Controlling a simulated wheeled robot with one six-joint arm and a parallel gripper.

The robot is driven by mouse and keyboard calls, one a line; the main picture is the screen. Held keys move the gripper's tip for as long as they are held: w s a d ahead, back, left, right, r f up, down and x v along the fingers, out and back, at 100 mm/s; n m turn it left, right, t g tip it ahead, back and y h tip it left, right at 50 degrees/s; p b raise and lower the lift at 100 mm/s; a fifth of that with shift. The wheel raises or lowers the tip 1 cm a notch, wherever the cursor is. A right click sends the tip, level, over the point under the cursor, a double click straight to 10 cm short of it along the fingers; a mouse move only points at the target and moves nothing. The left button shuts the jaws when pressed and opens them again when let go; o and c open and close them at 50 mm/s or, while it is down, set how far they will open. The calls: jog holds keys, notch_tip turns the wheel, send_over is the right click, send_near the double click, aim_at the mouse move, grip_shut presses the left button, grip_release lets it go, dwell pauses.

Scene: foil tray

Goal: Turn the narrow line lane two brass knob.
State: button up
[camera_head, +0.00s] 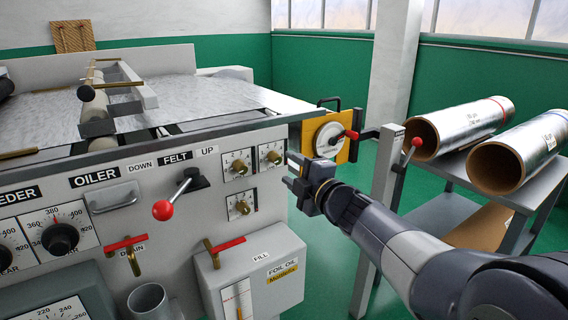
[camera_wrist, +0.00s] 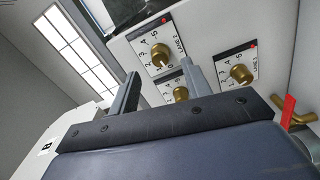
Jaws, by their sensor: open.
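Three brass knobs on white numbered dials sit on the grey machine front: upper left (camera_head: 238,166), upper right (camera_head: 273,157) and lower (camera_head: 242,207) in the head view. The wrist view, tilted, shows a top knob (camera_wrist: 160,55), one partly behind a finger (camera_wrist: 181,93) and a right one (camera_wrist: 240,73). Small sideways lettering beside the top one appears to read lane 2; I cannot firmly match it to the head view. My gripper (camera_head: 291,170) is open and empty, right of the dials, its fingers (camera_wrist: 160,68) pointing toward the panel and apparently apart from the knobs.
A red-ball felt lever (camera_head: 163,210) and red-handled valves (camera_head: 225,245) stick out on the left. Foil rolls (camera_head: 458,128) lie on a rack at right, behind a grey post (camera_head: 385,185).

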aim_at(279, 160)
jog(key=v, duration=0.6)
jog(key=shift+p, duration=0.3)
jog(key=shift+w, duration=0.1)
jog(key=b+x, duration=0.1)
jog(key=x, duration=0.9)
jog(key=shift+w+a, duration=0.2)
